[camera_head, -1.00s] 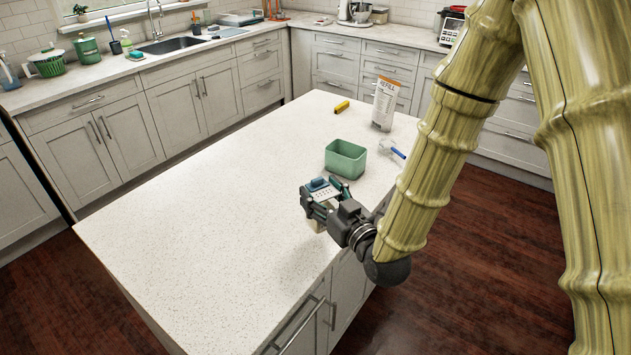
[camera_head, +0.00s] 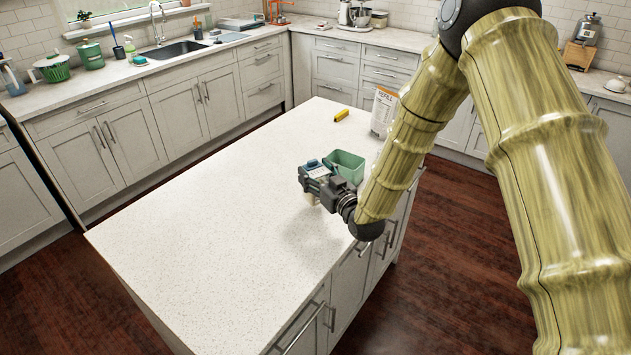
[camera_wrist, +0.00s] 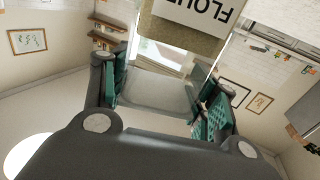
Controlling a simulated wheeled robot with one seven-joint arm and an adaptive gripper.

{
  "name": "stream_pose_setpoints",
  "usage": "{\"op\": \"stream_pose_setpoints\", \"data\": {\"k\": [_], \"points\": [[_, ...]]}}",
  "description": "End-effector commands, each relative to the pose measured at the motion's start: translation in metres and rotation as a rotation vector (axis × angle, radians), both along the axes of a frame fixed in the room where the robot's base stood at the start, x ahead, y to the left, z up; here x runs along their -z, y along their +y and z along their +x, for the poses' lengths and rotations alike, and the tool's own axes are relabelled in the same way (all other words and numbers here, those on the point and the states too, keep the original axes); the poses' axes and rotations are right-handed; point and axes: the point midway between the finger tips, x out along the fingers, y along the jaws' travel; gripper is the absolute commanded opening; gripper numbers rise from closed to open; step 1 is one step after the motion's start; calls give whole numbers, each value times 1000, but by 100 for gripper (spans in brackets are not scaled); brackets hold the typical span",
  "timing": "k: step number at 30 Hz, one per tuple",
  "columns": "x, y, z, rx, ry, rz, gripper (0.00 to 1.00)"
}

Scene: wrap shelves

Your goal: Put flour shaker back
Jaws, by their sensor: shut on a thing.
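My gripper (camera_head: 316,178) is above the front part of the white island counter, just left of an open green bin. It is shut on the flour shaker. In the head view only a small pale part of the shaker (camera_head: 311,199) shows below the fingers; the gripper covers the rest. In the wrist view a tan part with a white "FLOUR" label (camera_wrist: 197,12) shows at the top edge, past the teal-padded fingers (camera_wrist: 160,100). The shaker seems to be held clear of the counter, but its lower end is hard to see.
The green bin (camera_head: 346,166) stands right beside my gripper. A white "REFILL" bag (camera_head: 383,112) and a small yellow item (camera_head: 341,115) are farther back. The near and left parts of the island counter (camera_head: 200,235) are bare. A sink counter (camera_head: 100,78) runs along the back wall.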

Motion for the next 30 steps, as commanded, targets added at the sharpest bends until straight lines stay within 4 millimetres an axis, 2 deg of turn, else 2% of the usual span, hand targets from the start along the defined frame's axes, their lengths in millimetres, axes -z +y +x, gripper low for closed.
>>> {"op": "stream_pose_setpoints", "data": {"k": [9, 24, 25, 28, 30], "points": [[29, 0, -2, -1, 4, 1, 26], [37, 0, -2, 0, 3, 1, 26], [37, 0, -2, 0, 4, 0, 60], [36, 0, -2, 0, 4, 0, 79], [36, 0, -2, 0, 4, 0, 80]]}}
